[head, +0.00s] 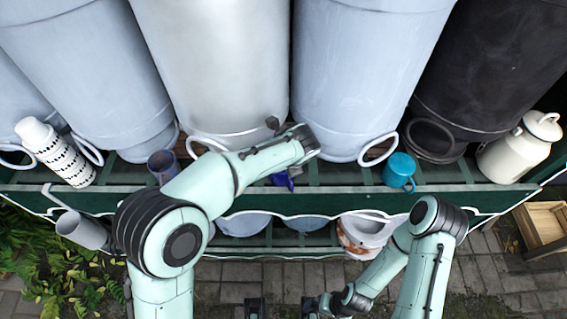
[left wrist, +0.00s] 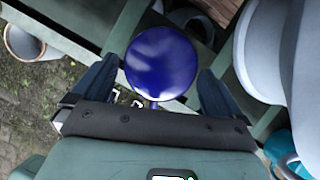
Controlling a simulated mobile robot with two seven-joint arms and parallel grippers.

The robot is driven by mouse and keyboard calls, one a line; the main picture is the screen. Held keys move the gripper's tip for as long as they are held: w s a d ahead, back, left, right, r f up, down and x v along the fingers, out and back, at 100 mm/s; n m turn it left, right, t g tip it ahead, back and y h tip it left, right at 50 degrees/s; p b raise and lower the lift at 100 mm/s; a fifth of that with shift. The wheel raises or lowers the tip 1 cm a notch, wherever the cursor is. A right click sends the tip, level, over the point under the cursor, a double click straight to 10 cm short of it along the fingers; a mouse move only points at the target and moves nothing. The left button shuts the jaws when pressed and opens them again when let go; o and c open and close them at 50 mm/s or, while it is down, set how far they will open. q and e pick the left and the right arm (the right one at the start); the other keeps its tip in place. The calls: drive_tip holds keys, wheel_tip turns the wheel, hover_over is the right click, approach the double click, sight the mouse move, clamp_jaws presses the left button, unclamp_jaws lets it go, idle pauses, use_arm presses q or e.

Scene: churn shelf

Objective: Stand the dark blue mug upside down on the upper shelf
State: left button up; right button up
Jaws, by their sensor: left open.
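The dark blue mug (head: 283,180) is on the upper shelf (head: 345,176), mostly hidden under my left arm in the head view. In the left wrist view, the mug (left wrist: 162,60) shows a smooth round closed base facing the camera, so it appears upside down. A bit of its handle shows at the near side. My left gripper (left wrist: 155,85) is open, with one finger on each side of the mug. I cannot tell whether the fingers touch it. My right gripper (head: 283,308) is low at the bottom edge of the head view, its fingers apart and empty.
Large pale churns (head: 375,70) and a dark churn (head: 490,70) line the back. A purplish mug (head: 162,166), a teal mug (head: 399,170), a patterned bottle (head: 58,153) and a cream can (head: 517,148) stand along the shelf. A wooden crate (head: 545,225) is at right.

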use_arm(q)
drive_tip(key=p+v, duration=0.1)
drive_tip(key=v, duration=0.9)
drive_tip(key=shift+s+r, duration=0.25)
drive_tip(key=shift+r, duration=0.05)
